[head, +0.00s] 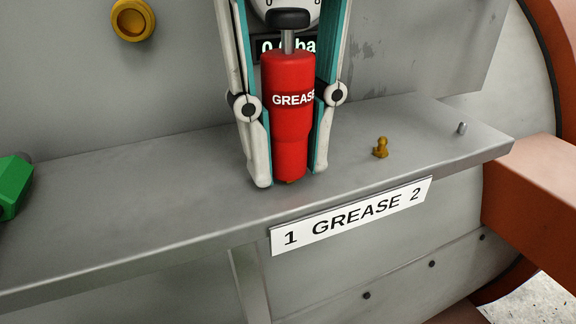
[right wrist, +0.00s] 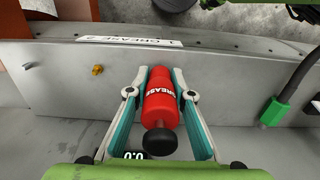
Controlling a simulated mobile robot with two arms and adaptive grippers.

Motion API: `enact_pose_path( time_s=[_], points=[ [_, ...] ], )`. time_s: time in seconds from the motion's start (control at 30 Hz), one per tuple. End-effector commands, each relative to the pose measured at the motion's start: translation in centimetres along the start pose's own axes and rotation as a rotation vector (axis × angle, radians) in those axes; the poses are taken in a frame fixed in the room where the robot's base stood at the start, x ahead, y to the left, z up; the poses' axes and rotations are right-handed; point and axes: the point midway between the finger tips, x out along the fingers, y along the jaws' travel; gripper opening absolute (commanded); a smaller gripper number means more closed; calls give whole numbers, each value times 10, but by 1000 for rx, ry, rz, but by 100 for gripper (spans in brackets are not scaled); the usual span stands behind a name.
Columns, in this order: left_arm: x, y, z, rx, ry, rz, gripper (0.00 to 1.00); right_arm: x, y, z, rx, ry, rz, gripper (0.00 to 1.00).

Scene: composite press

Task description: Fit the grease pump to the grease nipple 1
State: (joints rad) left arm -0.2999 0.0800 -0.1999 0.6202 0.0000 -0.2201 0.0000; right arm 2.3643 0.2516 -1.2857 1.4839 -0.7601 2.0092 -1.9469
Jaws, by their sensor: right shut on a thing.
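The red grease pump (head: 292,130) stands upright over the grey ledge, with its black knob on top. My right gripper (head: 290,180) is shut on it, one finger on each side. The pump's lower tip is just at the ledge above the "1" on the label; grease nipple 1 is hidden beneath it, and I cannot tell whether they touch. In the right wrist view the pump (right wrist: 160,105) sits between the fingers of the gripper (right wrist: 158,72). A brass nipple (head: 381,147) stands free to the right, near the "2". My left gripper is not in view.
The "1 GREASE 2" label (head: 352,215) is on the ledge's front edge. A small grey pin (head: 462,128) stands at the ledge's right end. A green connector (head: 14,187) is at the left; its cable shows in the right wrist view. A yellow knob (head: 133,20) is on the wall behind.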

Motion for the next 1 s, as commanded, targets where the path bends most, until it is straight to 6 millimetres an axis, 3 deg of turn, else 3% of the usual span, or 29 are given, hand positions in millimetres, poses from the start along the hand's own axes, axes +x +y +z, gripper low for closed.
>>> enact_pose_path(
  time_s=[0.47,0.5,0.57,1.0],
  points=[
    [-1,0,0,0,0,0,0,2,0,0,-1,-1,0,1],
    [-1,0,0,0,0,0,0,2,0,0,-1,-1,0,24],
    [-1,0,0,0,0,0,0,2,0,0,-1,-1,0,40],
    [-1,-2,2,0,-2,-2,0,-2,0,0,1,1,2,41]
  ],
)
